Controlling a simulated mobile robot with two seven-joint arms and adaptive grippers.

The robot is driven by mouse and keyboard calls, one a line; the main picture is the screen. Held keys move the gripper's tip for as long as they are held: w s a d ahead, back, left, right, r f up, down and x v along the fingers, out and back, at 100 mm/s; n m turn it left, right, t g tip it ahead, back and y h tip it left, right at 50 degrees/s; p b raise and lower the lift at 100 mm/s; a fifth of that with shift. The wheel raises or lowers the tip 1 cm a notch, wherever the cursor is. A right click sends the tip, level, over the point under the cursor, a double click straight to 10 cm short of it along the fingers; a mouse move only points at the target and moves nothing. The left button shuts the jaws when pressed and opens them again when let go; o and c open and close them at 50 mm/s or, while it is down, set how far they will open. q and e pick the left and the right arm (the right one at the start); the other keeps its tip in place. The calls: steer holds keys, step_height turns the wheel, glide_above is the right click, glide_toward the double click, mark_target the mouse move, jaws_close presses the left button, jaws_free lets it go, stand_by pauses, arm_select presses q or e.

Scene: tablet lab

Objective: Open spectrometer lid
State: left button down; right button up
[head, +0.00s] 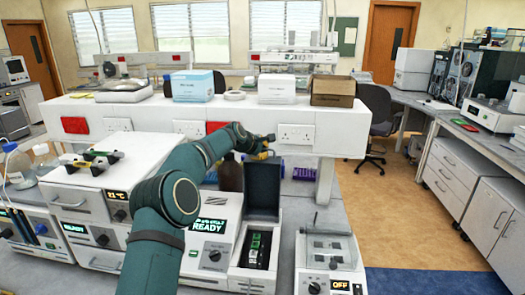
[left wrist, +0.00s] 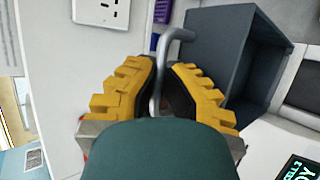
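The spectrometer (head: 208,238) sits on the bench with a lit READY display. Its dark grey lid (head: 262,188) stands upright at the back of the open sample well (head: 256,250), which has a dark holder with green parts inside. In the left wrist view the lid (left wrist: 232,58) looks like a hollow dark box with a curved grey handle (left wrist: 157,85). My left gripper (head: 262,148) is at the top of the raised lid. In the wrist view its yellow fingers (left wrist: 160,88) are closed on either side of the handle, seemingly touching it. My right gripper is not seen.
A white shelf (head: 340,143) with boxes runs behind the lid, close to my gripper. A brown bottle (head: 230,176) stands behind my forearm. An instrument with a clear cover and an OFF display (head: 325,270) stands right of the spectrometer; another instrument (head: 88,190) stands left.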

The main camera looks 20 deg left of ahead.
arm_select(q)
steer(key=shift+r, duration=0.15)
steer(key=c, duration=1.1)
jaws_free()
steer(key=shift+o, duration=0.2)
steer(key=shift+s+d, duration=0.1)
steer(key=shift+s, duration=0.05)
steer(key=shift+f, duration=0.4)
steer(key=shift+s, duration=0.1)
steer(key=v, duration=1.2)
steer(key=shift+r, duration=0.5)
